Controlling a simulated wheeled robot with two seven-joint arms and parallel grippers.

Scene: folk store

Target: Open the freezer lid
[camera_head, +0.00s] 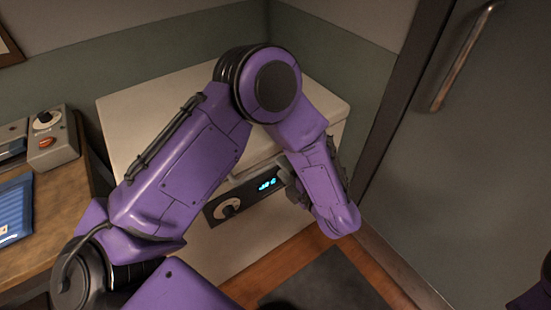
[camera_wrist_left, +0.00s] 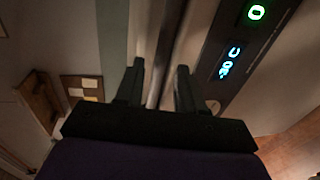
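The white chest freezer stands in the corner with its lid (camera_head: 135,110) down. A pale handle bar (camera_head: 243,174) runs along the lid's front edge, above the dark control panel (camera_head: 240,203) with its knob and lit blue display. My left arm reaches over the lid and bends down at the front. My left gripper (camera_head: 286,180) is at the handle, mostly hidden by its own wrist. In the left wrist view, its two fingers (camera_wrist_left: 159,70) stand apart with the handle bar (camera_wrist_left: 168,40) between them. Firm contact does not show. My right gripper is out of view.
A wooden counter (camera_head: 55,212) with a grey device (camera_head: 53,139) and a blue item (camera_head: 15,208) stands at the left. A grey door (camera_head: 460,160) with a metal handle is at the right. A dark mat (camera_head: 325,280) lies before the freezer.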

